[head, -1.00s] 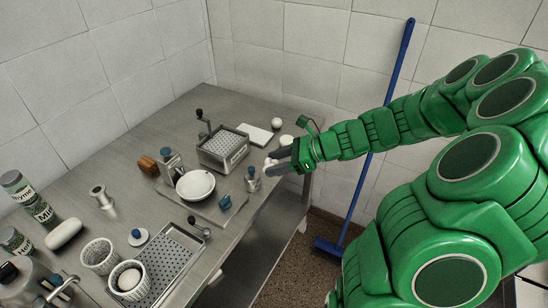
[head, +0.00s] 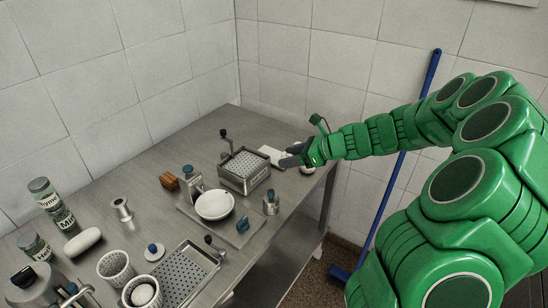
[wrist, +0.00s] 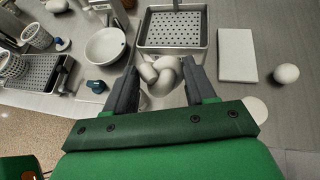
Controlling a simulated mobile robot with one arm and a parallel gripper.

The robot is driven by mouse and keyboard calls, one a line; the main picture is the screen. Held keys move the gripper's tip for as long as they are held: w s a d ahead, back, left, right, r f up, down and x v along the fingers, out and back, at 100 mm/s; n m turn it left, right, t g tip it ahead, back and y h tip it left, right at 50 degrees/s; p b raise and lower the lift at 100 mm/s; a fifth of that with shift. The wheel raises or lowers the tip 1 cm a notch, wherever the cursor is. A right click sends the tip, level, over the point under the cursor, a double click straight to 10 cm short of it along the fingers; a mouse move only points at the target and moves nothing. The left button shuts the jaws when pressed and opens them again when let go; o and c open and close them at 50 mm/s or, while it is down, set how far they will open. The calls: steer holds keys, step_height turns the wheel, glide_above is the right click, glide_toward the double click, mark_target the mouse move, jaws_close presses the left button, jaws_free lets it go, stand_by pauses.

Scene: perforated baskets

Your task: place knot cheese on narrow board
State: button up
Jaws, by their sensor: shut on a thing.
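The knot cheese (wrist: 160,73) is a white knotted piece. In the wrist view it sits between the two dark fingers of my gripper (wrist: 159,80), which is shut on it. In the head view my gripper (head: 288,158) is over the table's right side, its fingers overlapping the white board's near edge; the cheese cannot be made out there. A thin white rectangular board (head: 269,152), which I take as the narrow board, lies bare beyond the perforated basket. It also shows in the wrist view (wrist: 238,55), right of the cheese.
A perforated metal basket (wrist: 173,33) stands just beyond the cheese. A white egg (wrist: 286,74) lies right of the white board. A blue broom (head: 397,175) leans behind my arm.

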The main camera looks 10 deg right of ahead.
steer(key=w, duration=0.6)
glide_above(277, 157)
steer(key=s, duration=0.1)
steer(key=shift+m+t, duration=0.3)
steer(key=shift+t, duration=0.1)
step_height(277, 157, down, 8)
steer(key=shift+r, duration=0.2)
steer(key=shift+w+f, duration=0.5)
steer(key=shift+f, duration=0.2)
steer(key=shift+w+f, duration=0.1)
steer(key=shift+f, duration=1.45)
steer(key=shift+f, duration=0.15)
steer(key=o, duration=1)
